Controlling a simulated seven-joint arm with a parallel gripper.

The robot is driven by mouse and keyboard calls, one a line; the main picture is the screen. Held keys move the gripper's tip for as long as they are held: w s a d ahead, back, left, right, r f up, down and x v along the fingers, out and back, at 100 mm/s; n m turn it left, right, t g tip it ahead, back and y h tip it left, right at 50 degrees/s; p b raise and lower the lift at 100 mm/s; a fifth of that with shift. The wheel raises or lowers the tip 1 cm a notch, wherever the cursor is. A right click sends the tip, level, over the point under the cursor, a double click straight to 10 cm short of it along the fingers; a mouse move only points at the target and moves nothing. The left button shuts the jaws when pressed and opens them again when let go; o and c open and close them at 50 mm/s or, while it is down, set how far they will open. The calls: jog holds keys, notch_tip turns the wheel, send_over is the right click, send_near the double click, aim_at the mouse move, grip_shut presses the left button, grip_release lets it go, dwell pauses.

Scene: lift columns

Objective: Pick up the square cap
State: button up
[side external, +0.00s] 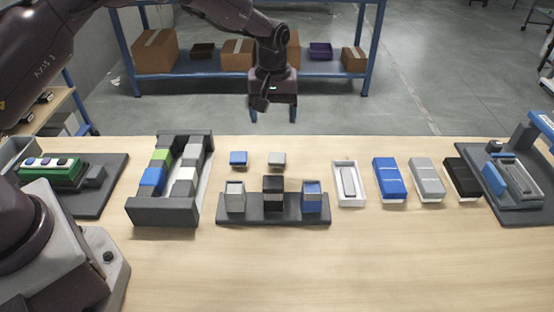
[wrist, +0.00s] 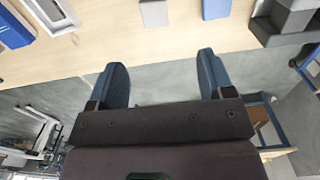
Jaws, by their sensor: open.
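A small blue square cap (side external: 238,157) and a small grey square cap (side external: 277,158) lie apart on the table, behind the dark column rack (side external: 255,219). The rack holds a grey column (side external: 235,198), a black column (side external: 273,193) and a blue column (side external: 312,197). In the wrist view the grey cap (wrist: 154,13) and the blue cap (wrist: 216,9) show at the top edge, partly cut off. My gripper (side external: 273,115) is open and empty, fingers pointing down, above and apart from the caps, near the table's far edge. Its fingers (wrist: 160,65) also show in the wrist view.
A dark frame with coloured blocks (side external: 165,213) and a tray with a green part (side external: 108,200) stand left. A white tray (side external: 349,203), blue box (side external: 390,180), grey box (side external: 426,178), black box (side external: 463,178) and dark fixture (side external: 520,214) stand right. The front table is clear.

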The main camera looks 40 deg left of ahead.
send_over(277, 157)
jog(key=shift+m, duration=0.4)
jog(key=f, duration=0.7)
jog(key=shift+s+a+f, duration=0.15)
jog(key=shift+a+f, duration=0.1)
jog(key=shift+a, duration=0.1)
jog(key=shift+w+d+f, duration=0.1)
jog(key=shift+d+f, duration=0.1)
jog(key=shift+f, duration=1.15)
jog(key=shift+w+d+f, duration=0.1)
jog(key=shift+d+f, duration=0.05)
jog(key=shift+f, duration=1.2)
jog(key=shift+c, duration=0.2)
jog(key=c, duration=1)
